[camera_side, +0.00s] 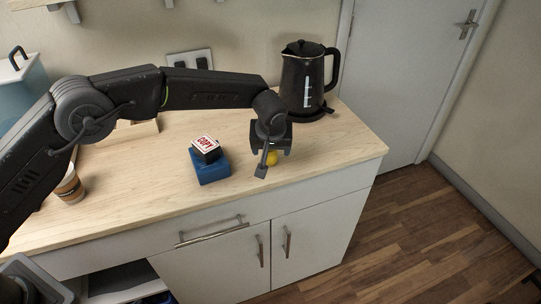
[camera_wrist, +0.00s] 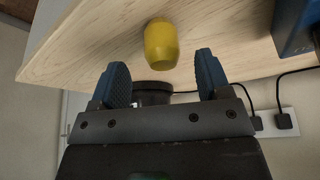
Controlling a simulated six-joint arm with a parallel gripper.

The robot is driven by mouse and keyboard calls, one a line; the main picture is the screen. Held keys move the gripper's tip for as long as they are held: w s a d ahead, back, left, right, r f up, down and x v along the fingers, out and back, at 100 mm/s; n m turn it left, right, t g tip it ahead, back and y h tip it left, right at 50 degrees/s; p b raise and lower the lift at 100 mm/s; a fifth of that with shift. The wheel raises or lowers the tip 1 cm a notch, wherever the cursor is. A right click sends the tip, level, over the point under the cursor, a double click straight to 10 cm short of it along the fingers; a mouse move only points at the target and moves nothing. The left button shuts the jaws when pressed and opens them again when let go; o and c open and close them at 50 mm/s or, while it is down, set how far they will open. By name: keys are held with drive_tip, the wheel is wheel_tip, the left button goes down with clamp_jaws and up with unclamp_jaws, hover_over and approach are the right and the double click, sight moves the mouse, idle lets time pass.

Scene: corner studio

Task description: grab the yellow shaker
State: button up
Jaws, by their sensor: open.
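The yellow shaker (camera_wrist: 161,44) stands on the wooden counter and shows just beyond and between my fingertips in the wrist view. In the side view, only a small part of the yellow shaker (camera_side: 272,158) shows, as my gripper hides the rest. My gripper (camera_side: 268,168) is low over the right part of the counter. My gripper (camera_wrist: 158,75) is open and empty in the wrist view, with one blue-padded finger to each side. The shaker looks apart from both fingers.
A blue block (camera_side: 213,171) with a box marked COPY (camera_side: 205,149) on top stands left of my gripper. A black kettle (camera_side: 303,78) stands behind. A paper cup (camera_side: 69,187) is at the left. The counter (camera_side: 330,160) is clear to the right, up to its edge.

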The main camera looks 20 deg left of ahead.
sight(270, 153)
drive_tip(key=x, duration=0.4)
drive_tip(key=shift+w+a+f, duration=0.1)
drive_tip(key=shift+w+a, duration=0.05)
drive_tip(key=shift+a, duration=0.05)
drive_tip(key=shift+c, duration=0.2)
drive_tip(key=c, duration=0.9)
drive_tip(key=shift+c, duration=0.4)
